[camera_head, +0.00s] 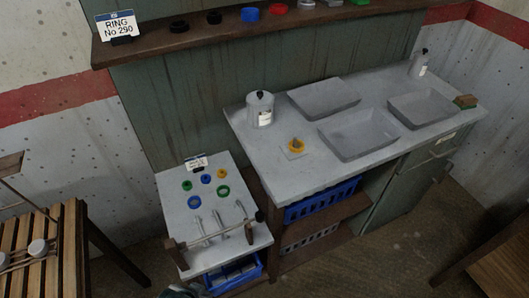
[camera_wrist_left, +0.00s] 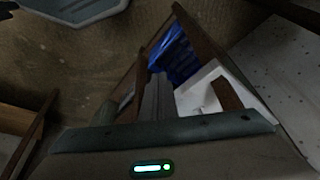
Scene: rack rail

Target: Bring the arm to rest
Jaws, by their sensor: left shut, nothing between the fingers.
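My left gripper (camera_head: 180,291) shows only as a small grey part at the bottom edge of the head view, just below the front of the small side table (camera_head: 172,215). In the left wrist view its grey fingers (camera_wrist_left: 158,98) are together with nothing between them, above a housing with a green light. It appears to hang free, low in front of the table's frame and a blue crate (camera_wrist_left: 175,55). My right gripper is in neither view.
The side table carries several coloured rings, metal pegs and a wooden rail (camera_head: 215,234). A blue crate (camera_head: 233,275) sits under it. A larger workbench (camera_head: 280,173) with grey trays stands right. A slatted wooden stand (camera_head: 40,250) is at left. Open floor (camera_head: 370,255) lies front right.

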